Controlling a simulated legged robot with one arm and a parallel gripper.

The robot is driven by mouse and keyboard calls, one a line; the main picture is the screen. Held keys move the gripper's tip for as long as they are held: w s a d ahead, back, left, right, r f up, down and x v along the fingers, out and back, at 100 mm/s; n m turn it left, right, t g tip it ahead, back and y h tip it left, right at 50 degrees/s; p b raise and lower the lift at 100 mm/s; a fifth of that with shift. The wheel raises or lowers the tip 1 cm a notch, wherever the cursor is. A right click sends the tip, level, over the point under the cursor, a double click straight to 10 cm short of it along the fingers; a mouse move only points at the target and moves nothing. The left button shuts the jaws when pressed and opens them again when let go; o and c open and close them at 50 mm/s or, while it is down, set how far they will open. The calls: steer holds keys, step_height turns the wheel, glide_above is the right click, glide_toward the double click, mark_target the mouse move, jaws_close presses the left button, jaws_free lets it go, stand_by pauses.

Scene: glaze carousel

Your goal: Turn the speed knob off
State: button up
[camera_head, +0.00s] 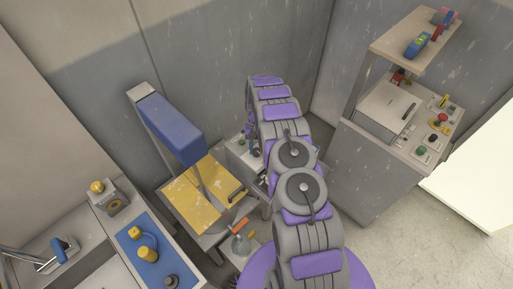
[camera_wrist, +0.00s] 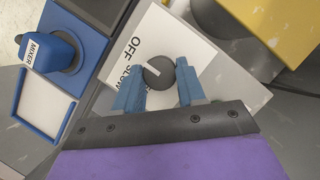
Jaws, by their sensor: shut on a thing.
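The speed knob (camera_wrist: 160,72) is a dark round knob with a white pointer line, on a white label plate (camera_wrist: 186,38) in the wrist view. The plate reads OFF and SLOW to the left of the knob; the rest of its print is hidden or cut off. The pointer slants to the left, toward the printed words; I cannot tell exactly which one it marks. My gripper (camera_wrist: 158,76) has one blue finger on each side of the knob and is shut on it. In the head view my arm hides the gripper and the knob.
A blue MIXER handle (camera_wrist: 48,53) and a blue-framed panel (camera_wrist: 45,105) lie left of the knob. A yellow part (camera_wrist: 275,25) is at the upper right. In the head view, a yellow table (camera_head: 190,205) stands left of my arm and a shelved control bench (camera_head: 420,150) right.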

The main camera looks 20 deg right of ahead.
stand_by(0.4)
steer(key=o, duration=1.1)
steer(key=shift+c, duration=0.2)
steer(key=shift+r, duration=0.1)
steer(key=p+v, duration=0.2)
steer(key=v, duration=1.5)
steer(key=shift+w, duration=0.1)
